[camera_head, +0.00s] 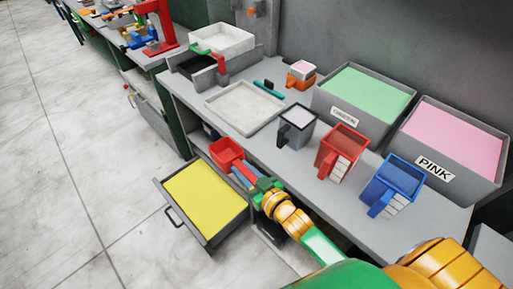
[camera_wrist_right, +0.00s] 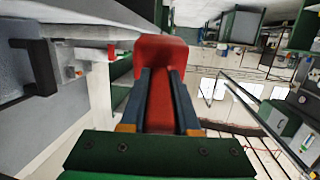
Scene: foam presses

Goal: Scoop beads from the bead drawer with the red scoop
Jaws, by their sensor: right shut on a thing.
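The bead drawer (camera_head: 187,224) stands open below the counter at centre left, with yellow beads (camera_head: 205,195) filling it in an even layer. The red scoop (camera_head: 228,152) is at the drawer's upper right corner, next to the counter edge. I cannot tell its exact height over the drawer. My right gripper (camera_head: 241,174) is shut on the scoop. In the right wrist view the two fingers (camera_wrist_right: 160,98) clasp the red handle, and the scoop's body (camera_wrist_right: 160,48) extends beyond them. The scoop's inside is hard to see. My left gripper is not in view.
On the counter stand a grey cup (camera_head: 297,128), a red cup (camera_head: 340,150), a blue cup (camera_head: 393,184), a pale tray (camera_head: 243,108), and bins of green (camera_head: 368,95) and pink (camera_head: 457,140) material. The counter edge lies close beside my gripper. Open floor (camera_head: 70,200) lies left.

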